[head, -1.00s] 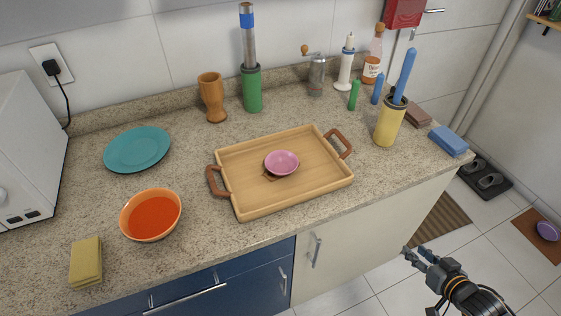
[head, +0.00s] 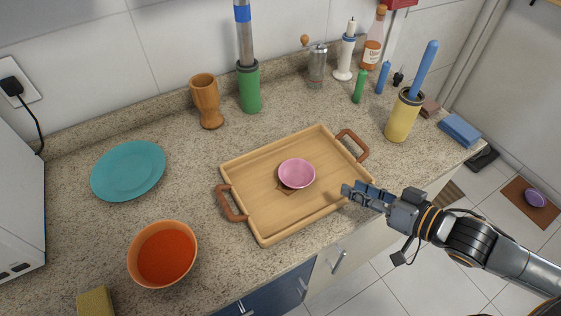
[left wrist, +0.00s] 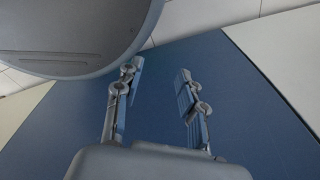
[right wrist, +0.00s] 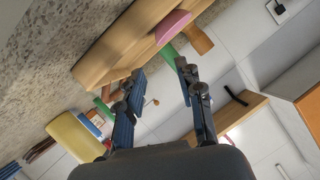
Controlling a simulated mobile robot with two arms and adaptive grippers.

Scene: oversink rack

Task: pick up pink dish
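The pink dish (head: 297,173) is a small round bowl. It stands upright on a small brown patch in the wooden tray (head: 262,228), which lies on the counter. In the right wrist view the pink dish (right wrist: 172,26) shows at the top, beyond the tray wall (right wrist: 115,45). My right gripper (head: 362,196) is to the right of the dish, near the tray's right side, apart from the dish. Its fingers (right wrist: 158,88) are spread and empty. My left gripper (left wrist: 158,85) is out of the head view; its fingers are apart and empty in front of a blue surface.
A yellow holder (head: 404,117) with a blue utensil stands right of the tray. An orange bowl (head: 163,254) and teal plate (head: 128,170) are on the left. A wooden cup (head: 206,101) and green holder (head: 249,88) stand behind. Brown handles (head: 353,146) stick up from the tray's ends.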

